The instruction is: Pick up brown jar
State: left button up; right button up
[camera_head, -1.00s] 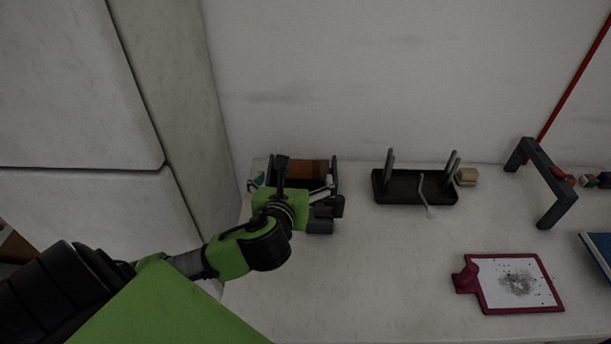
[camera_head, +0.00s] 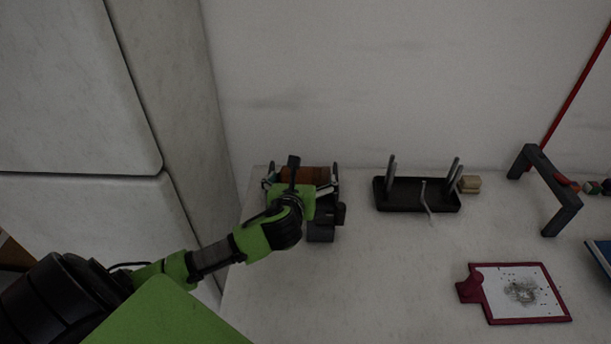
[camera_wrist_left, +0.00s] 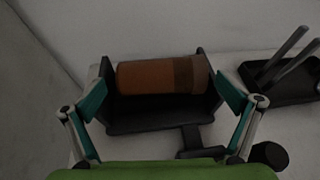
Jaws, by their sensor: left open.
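The brown jar (camera_wrist_left: 160,76) lies on its side in a dark holder (camera_wrist_left: 158,119) in the left wrist view, with a darker brown band towards its right end. In the head view the jar (camera_head: 305,173) shows partly behind my left gripper, at the left end of the table near the wall. My left gripper (camera_wrist_left: 166,100) is open, with one finger at each side of the holder and jar. In the head view my left gripper (camera_head: 300,187) is over the holder and hides part of it. My right gripper is not in view.
A black tray with upright posts (camera_head: 416,195) stands right of the holder, with a tan block (camera_head: 470,184) beside it. Further right are a dark grey bracket (camera_head: 545,190) and a red-framed clipboard (camera_head: 520,292). A white cabinet (camera_head: 80,90) stands at the left. The table's middle front is clear.

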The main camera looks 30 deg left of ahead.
aim_at(304, 174)
pick_arm(q)
jog(key=x, duration=0.4)
jog(key=shift+w+p, duration=0.2)
jog(key=shift+p, duration=0.2)
jog(key=c, duration=1)
jog(key=shift+r, duration=0.15)
